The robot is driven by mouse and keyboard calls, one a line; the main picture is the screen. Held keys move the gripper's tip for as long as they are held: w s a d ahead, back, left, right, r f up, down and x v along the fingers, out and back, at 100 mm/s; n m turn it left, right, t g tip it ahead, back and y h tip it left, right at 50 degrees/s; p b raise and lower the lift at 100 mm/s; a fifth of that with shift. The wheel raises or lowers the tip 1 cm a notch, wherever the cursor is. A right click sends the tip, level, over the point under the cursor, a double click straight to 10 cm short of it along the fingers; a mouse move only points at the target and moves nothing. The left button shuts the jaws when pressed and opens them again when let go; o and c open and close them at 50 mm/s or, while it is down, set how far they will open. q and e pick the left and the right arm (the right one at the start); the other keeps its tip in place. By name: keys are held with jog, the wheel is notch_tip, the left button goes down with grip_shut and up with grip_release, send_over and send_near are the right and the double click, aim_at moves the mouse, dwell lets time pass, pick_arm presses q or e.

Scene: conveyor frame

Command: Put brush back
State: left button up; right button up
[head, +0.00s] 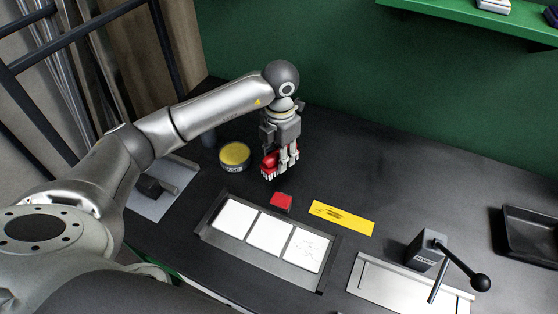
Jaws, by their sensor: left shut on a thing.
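My left gripper (283,160) points down over the dark table and is shut on the brush (268,162). The brush has a red body with pale bristles at its lower edge, and the fingers hide part of it. The bristles are close to the table top; I cannot tell whether they touch it. A red square piece (281,202) lies in front of the brush, by the tray with white tiles. My right gripper is not in view.
A round yellow-topped tin (234,155) stands just left of the gripper. A tray (210,233) holds white tiles. A yellow card (341,217), a lever fixture (425,251) and a black bin (530,232) are to the right. The back of the table is clear.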

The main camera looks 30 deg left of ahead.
aim_at(279, 147)
pick_arm(q)
jog(key=shift+w+a+f, duration=0.2)
jog(key=shift+w+f, duration=0.05)
jog(key=shift+f, duration=0.15)
notch_tip(279, 147, down, 3)
jog(key=shift+w+a+f+p, duration=0.1)
jog(key=shift+p, duration=0.55)
jog(key=shift+f, duration=0.3)
jog(key=o, duration=1)
jog(key=shift+r, duration=0.2)
jog(key=shift+w+r, duration=0.1)
jog(key=shift+r, duration=0.25)
notch_tip(279, 147, up, 11)
jog(key=shift+r+b, duration=0.15)
jog(key=shift+b, duration=0.95)
